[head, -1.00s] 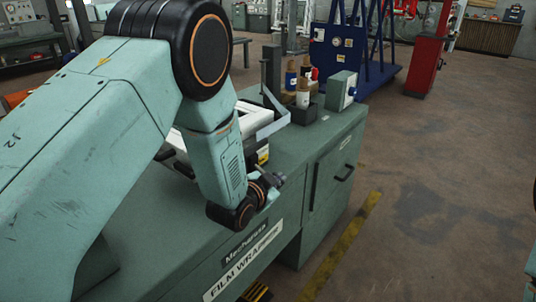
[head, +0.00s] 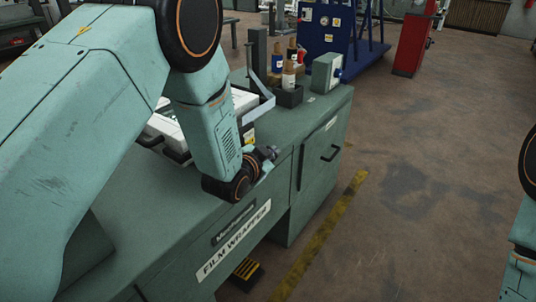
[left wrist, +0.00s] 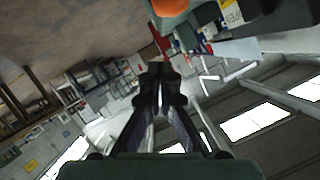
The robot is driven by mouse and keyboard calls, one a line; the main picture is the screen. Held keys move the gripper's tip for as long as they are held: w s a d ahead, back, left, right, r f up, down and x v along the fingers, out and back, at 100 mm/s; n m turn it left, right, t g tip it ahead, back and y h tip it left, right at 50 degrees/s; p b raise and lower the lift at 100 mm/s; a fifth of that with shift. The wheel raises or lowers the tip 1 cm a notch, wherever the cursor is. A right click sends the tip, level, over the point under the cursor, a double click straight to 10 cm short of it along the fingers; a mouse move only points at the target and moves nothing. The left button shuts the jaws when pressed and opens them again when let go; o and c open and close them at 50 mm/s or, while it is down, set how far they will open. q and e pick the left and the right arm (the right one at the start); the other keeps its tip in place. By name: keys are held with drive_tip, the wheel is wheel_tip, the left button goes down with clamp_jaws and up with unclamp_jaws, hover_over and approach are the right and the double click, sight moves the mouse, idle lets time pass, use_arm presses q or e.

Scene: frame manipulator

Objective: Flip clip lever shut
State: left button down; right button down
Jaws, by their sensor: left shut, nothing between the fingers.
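My left gripper (head: 270,152) is small in the head view, just past the dark wrist joint, above the green bench top near its front edge. In the left wrist view its two dark fingers (left wrist: 159,72) meet at the tips, with nothing between them. A white machine or frame (head: 168,128) on the bench is partly hidden behind my left arm. A light grey angled bracket (head: 258,108) stands at its right end. I cannot make out the clip lever in either view. My right gripper is not in view; only part of my right arm shows at the right edge.
The green bench (head: 200,225) carries a "FILM WRAPPER" label. A dark holder with bottles (head: 288,94) and a grey-green box (head: 327,72) stand at its far end. A blue frame (head: 330,38) and a red post (head: 411,45) stand beyond. The floor at right is clear.

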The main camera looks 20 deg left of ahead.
use_arm(q)
drive_tip(key=p+v, duration=0.1)
drive_tip(key=v, duration=0.8)
drive_tip(key=shift+s+p, duration=0.35)
drive_tip(key=shift+a+f, duration=0.1)
drive_tip(key=shift+f, duration=0.05)
drive_tip(key=shift+s, duration=0.1)
drive_tip(key=s+a+f+n+g+y, duration=0.25)
drive_tip(key=s+f+n+g, duration=0.4)
drive_tip(key=s+f, duration=0.7)
drive_tip(key=s+a+f+g, duration=0.1)
drive_tip(key=s+f+g, duration=0.2)
drive_tip(key=s, duration=0.8)
drive_tip(key=s+a+f+n+g, duration=0.1)
drive_tip(key=s+f+g, duration=0.3)
drive_tip(key=s, duration=0.8)
drive_tip(key=shift+f, duration=0.65)
